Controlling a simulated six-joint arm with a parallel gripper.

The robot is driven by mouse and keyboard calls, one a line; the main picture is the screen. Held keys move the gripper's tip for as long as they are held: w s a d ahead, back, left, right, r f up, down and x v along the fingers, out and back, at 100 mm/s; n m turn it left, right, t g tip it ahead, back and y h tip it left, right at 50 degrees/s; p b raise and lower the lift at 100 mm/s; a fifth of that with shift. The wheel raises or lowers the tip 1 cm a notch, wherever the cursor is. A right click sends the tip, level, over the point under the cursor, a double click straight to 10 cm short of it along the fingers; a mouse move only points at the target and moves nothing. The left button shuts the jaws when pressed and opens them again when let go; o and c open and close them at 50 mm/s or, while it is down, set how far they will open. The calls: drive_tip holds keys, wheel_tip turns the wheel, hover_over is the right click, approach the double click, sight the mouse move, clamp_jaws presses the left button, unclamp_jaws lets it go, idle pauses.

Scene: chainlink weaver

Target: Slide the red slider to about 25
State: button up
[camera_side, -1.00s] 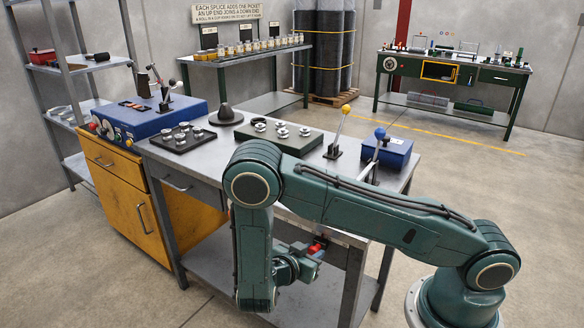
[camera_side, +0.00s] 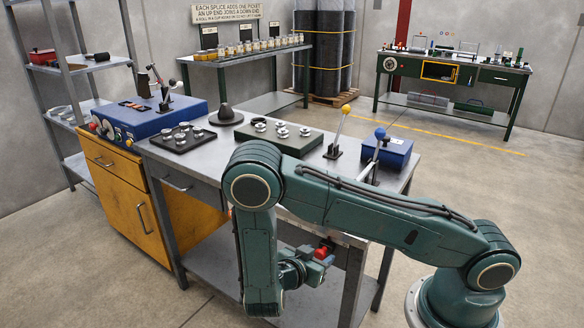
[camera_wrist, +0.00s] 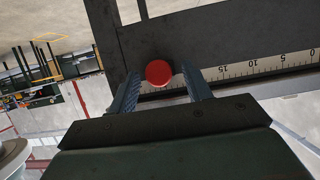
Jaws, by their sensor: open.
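The red slider's round knob (camera_wrist: 158,73) sits between the two fingers of my gripper (camera_wrist: 160,77) in the wrist view. The fingers are open, with a small gap on each side of the knob. A white scale (camera_wrist: 265,68) runs off to the right, with 15 nearest the right finger and 0 at the far right. The knob is left of the 15 mark, and the right finger hides the scale nearest it. In the side view, a small red part (camera_side: 321,253) shows at my gripper (camera_side: 322,250), below the tabletop; the scale cannot be read there.
The dark frame (camera_wrist: 190,33) around the slider stands close to my fingers. In the side view, the steel table (camera_side: 222,142) carries a blue box (camera_side: 395,153), a yellow-knobbed lever (camera_side: 340,130) and trays of metal parts. Open floor lies to the right.

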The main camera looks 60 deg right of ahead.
drive_tip(key=v, duration=1.3)
drive_tip(key=shift+a, duration=0.4)
drive_tip(key=shift+r, duration=0.2)
drive_tip(key=s+d+r+n+y, duration=0.1)
drive_tip(key=d+r+n+y, duration=0.25)
drive_tip(key=r, duration=0.45)
drive_tip(key=s+d+r+n+y, duration=0.1)
drive_tip(key=d+r+n+y, duration=0.1)
drive_tip(key=r+n+y, duration=0.4)
drive_tip(key=s+d+r+n+t+y, duration=0.1)
drive_tip(key=s+r+n+t+y, duration=0.3)
drive_tip(key=s+r+n, duration=0.4)
drive_tip(key=shift+s+d+r+t, duration=0.4)
drive_tip(key=shift+s+r+t, duration=0.4)
drive_tip(key=shift+s+r, duration=1.05)
drive_tip(key=shift+s+f+n, duration=0.1)
drive_tip(key=shift+f+n, duration=0.05)
drive_tip(key=shift+n, duration=0.1)
